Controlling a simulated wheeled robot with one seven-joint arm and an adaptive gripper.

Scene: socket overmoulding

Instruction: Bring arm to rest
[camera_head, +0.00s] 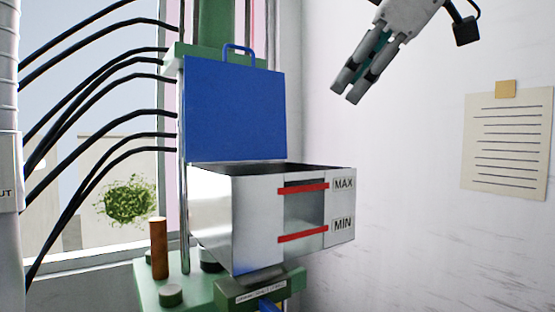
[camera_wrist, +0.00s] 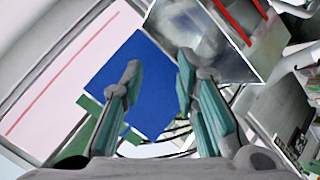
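My gripper (camera_head: 346,90) hangs at the top of the head view, tilted with its fingers pointing down and left. It is above and to the right of the metal box, apart from it. In the wrist view the two fingers of my gripper (camera_wrist: 160,70) stand apart with nothing between them. The metal box (camera_head: 225,215) has a window with red MAX and MIN lines. Its blue lid (camera_head: 235,110) stands open and upright. In the wrist view the blue lid (camera_wrist: 135,85) lies behind the fingers and the box (camera_wrist: 195,40) is at the top.
The box sits on a green machine base (camera_head: 205,290) with a brown cylinder (camera_head: 158,248) at its left. Several black cables (camera_head: 100,60) run in from the left. A paper note (camera_head: 508,140) hangs on the right wall. The space right of the box looks clear.

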